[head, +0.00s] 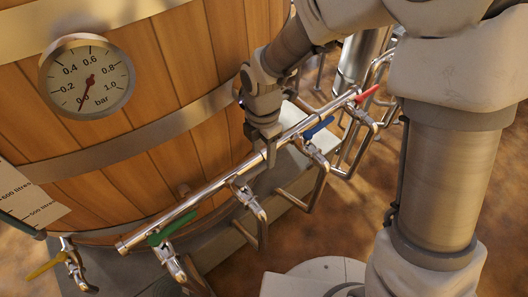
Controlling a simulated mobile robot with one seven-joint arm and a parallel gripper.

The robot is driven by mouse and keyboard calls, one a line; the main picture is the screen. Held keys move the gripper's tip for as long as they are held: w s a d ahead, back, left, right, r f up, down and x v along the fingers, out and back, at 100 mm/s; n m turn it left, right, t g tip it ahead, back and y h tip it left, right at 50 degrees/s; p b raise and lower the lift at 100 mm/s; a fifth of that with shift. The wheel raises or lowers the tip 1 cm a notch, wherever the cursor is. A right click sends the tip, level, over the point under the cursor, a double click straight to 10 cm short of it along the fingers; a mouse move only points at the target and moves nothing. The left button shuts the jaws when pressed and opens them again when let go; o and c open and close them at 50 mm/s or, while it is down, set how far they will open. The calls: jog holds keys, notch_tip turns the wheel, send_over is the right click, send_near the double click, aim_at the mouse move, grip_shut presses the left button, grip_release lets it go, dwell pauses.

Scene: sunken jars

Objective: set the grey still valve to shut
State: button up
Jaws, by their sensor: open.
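A shiny metal pipe (195,204) runs in front of a wooden vat, with several lever valves along it. The valve (245,194) between the green and blue ones shows no coloured lever and looks grey metal. Its lever is hard to make out against the pipe, so I cannot tell its setting. My gripper (269,154) points down at the pipe, up and right of this valve and left of the blue lever. It is open. I see no valve part held between its fingers. Whether it touches the pipe is unclear.
A green lever (172,229), a blue lever (318,128) and a red lever (367,93) sit along the pipe. A yellow lever (44,267) is at lower left. The wooden vat (165,90) with a pressure gauge (87,76) stands close behind. Bent outlet pipes stick out in front.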

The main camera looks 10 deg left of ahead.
aim_at(263, 165)
jog(key=shift+w+r, duration=0.1)
jog(key=shift+r, duration=0.6)
jog(key=shift+a+f+b, duration=0.1)
jog(key=shift+f+b, duration=3)
jog(key=shift+f, duration=0.95)
